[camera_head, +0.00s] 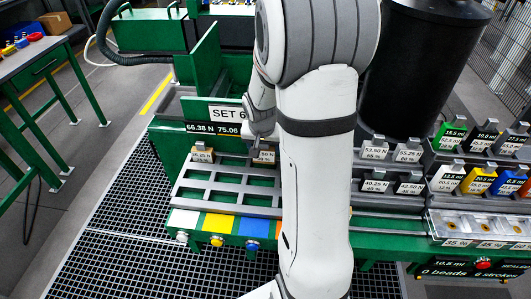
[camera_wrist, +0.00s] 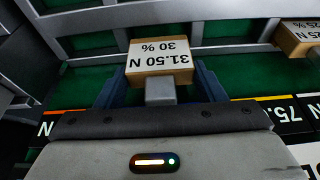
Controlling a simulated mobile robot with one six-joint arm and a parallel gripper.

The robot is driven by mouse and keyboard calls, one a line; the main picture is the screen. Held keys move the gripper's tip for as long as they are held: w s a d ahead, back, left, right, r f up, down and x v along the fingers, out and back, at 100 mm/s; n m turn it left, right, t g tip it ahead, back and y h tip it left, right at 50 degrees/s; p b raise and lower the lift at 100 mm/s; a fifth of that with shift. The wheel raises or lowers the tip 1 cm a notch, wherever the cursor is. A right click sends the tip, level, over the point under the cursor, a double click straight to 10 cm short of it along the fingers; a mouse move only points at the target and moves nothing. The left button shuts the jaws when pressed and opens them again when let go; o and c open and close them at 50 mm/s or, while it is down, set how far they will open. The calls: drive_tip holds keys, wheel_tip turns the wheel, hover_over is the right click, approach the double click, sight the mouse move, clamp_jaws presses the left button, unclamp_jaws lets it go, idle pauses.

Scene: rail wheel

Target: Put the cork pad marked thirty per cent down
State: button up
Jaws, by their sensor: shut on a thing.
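The cork pad marked 31.50 N, 30 % (camera_wrist: 158,68) is tan with a white label on top and a grey grip knob. My gripper (camera_wrist: 160,92) is shut on it, with one dark blue-grey finger at each side. In the head view the pad (camera_head: 264,157) is at the back row of the grey slotted rack (camera_head: 228,197), partly covered by my arm. I cannot tell whether it touches the rack or hangs just above it. My gripper (camera_head: 262,132) is partly hidden there too.
A second cork pad (camera_head: 202,154) sits in the back row to the left; it also shows in the wrist view (camera_wrist: 298,38). Several front slots are empty. A display (camera_head: 213,128) reads 66.38 N and 75.06. Grey weights (camera_head: 374,148) and coloured blocks (camera_head: 477,180) stand right.

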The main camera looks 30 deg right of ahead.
sight(264, 150)
drive_tip(key=shift+f, duration=1.5)
drive_tip(key=shift+f+b, duration=0.2)
drive_tip(key=shift+b, duration=0.1)
drive_tip(key=o, duration=1)
drive_tip(key=shift+r, duration=0.2)
